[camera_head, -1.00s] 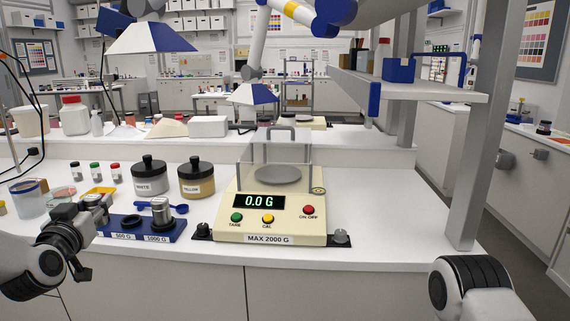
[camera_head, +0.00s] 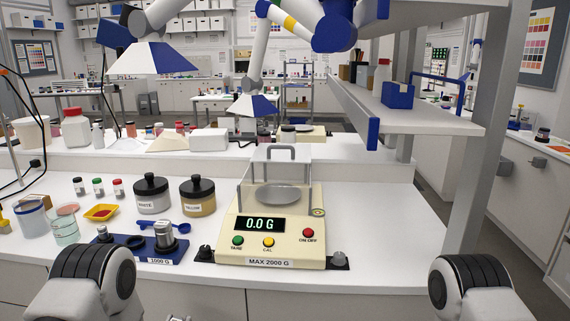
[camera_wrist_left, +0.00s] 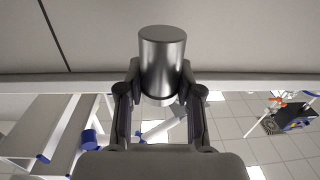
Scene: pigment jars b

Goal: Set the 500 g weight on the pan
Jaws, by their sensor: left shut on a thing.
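The metal cylinder weight (camera_wrist_left: 162,62) is held in my left gripper (camera_wrist_left: 162,98), whose fingers are shut on either side of it in the left wrist view. Its marking is not readable; the 500 g slot (camera_head: 134,241) in the blue weight block (camera_head: 150,258) is empty. In the head view that gripper is almost wholly below the frame. The round grey pan (camera_head: 278,195) is bare on the cream scale (camera_head: 270,252), which reads 0.0 G. A clear shield (camera_head: 304,180) with a grey handle stands around the pan. My right gripper is out of view.
The 1000 g weight (camera_head: 165,236) stands in the block left of the scale. White (camera_head: 151,195) and yellow (camera_head: 197,196) pigment jars stand behind it. A shelf post (camera_head: 476,150) rises at the right. The counter right of the scale is clear.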

